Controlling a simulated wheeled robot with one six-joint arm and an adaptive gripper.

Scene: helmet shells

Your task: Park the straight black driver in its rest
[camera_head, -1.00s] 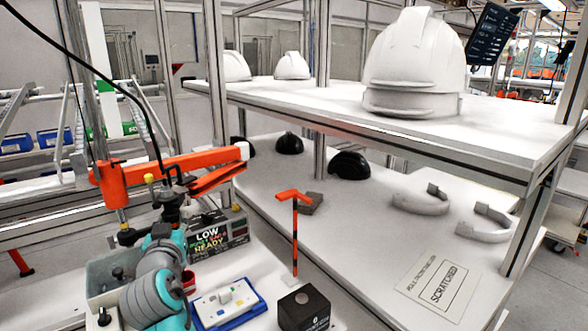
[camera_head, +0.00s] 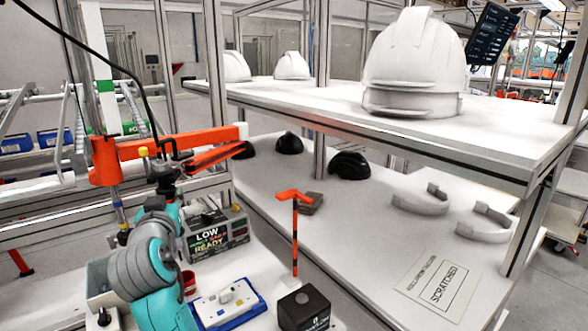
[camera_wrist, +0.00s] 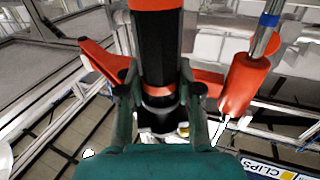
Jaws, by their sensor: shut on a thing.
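The straight black driver (camera_wrist: 158,50) is upright between my gripper's fingers in the wrist view, with orange at its top and an orange band lower down. My gripper (camera_wrist: 160,105) is shut on it. In the head view my gripper (camera_head: 166,184) is at the left, above the bench, just under an orange jointed arm (camera_head: 150,148). A black cable runs down to the driver there. The driver is mostly hidden by the gripper and arm in the head view. I cannot tell which part is its rest.
On the bench are a LOW/READY box (camera_head: 215,238), a blue-edged white tray (camera_head: 228,303) and a black cube (camera_head: 304,308). A striped post (camera_head: 295,238) with an orange top stands beside them. The shelf unit (camera_head: 400,260) at right holds helmets and grey curved parts.

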